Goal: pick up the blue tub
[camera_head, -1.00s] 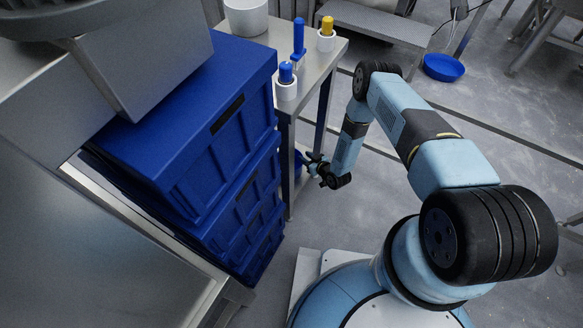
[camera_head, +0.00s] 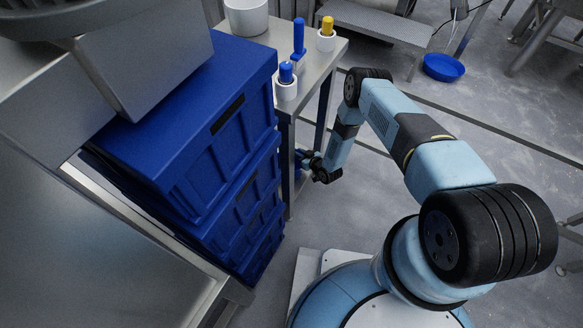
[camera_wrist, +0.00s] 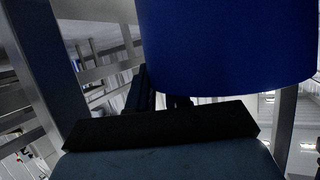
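A large blue rounded thing, likely the blue tub (camera_wrist: 228,45), fills the top of the wrist view, very close to the camera. In the head view a small patch of blue (camera_head: 299,158) shows beside the table leg at my gripper, mostly hidden. My gripper (camera_head: 308,163) is low, at the side of the metal table, reaching in below its top. Its fingers are too small and dark to read in the head view.
Stacked blue crates (camera_head: 190,130) stand left of the metal table (camera_head: 318,62). On the table are a white bucket (camera_head: 246,17) and white cups holding blue and yellow-handled tools. A blue bowl (camera_head: 443,67) lies on the floor behind. The floor right of the table is open.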

